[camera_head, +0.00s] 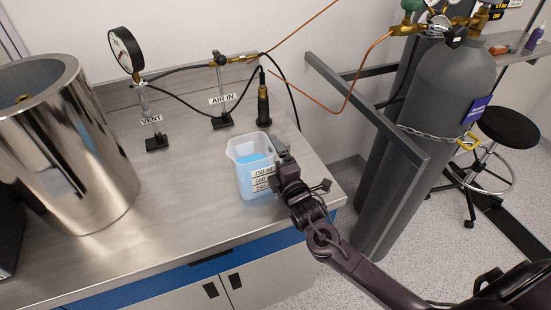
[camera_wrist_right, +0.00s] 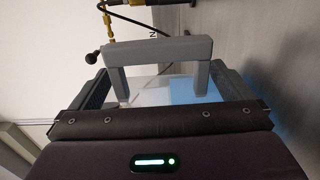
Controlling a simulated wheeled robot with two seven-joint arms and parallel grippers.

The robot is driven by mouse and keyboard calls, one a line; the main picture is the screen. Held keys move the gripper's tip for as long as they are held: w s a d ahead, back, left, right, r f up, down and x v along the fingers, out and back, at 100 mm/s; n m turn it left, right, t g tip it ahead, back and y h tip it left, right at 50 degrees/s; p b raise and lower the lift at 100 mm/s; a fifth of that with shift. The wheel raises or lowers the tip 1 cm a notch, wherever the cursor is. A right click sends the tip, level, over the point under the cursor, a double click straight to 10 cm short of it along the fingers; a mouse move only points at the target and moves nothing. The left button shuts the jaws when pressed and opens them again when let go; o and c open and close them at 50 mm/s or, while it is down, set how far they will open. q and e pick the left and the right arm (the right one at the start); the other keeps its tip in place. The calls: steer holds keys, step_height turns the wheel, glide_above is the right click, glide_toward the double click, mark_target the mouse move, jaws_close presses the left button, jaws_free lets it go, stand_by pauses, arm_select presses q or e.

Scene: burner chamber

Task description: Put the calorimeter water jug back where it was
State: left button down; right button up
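The calorimeter water jug (camera_head: 240,150) is a clear beaker with blue water and a printed scale. It appears to stand upright near the bench's right end; whether its base touches the bench is hard to tell. My right gripper (camera_head: 282,160) is at its right side. In the right wrist view, a grey handle-like bracket (camera_wrist_right: 160,50) lies between the gripper's dark fingers, with blue water (camera_wrist_right: 183,88) behind it. The fingers are wide apart and seem close to the bracket's ends; contact is unclear. My left gripper is out of view.
A shiny steel vessel (camera_head: 70,150) stands at the left. Behind the jug are the VENT stand (camera_head: 155,140), AIR IN stand (camera_head: 222,118), black cables and a brass-topped fitting (camera_head: 263,108). The front middle bench (camera_head: 180,220) is clear.

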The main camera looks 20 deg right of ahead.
steer(key=shift+r, duration=0.15)
steer(key=shift+s, duration=0.3)
steer(key=s+b, duration=0.1)
steer(key=s, duration=0.4)
steer(key=s+b, duration=0.1)
steer(key=s, duration=0.4)
steer(key=shift+s+d, duration=0.2)
steer(key=shift+s, duration=0.5)
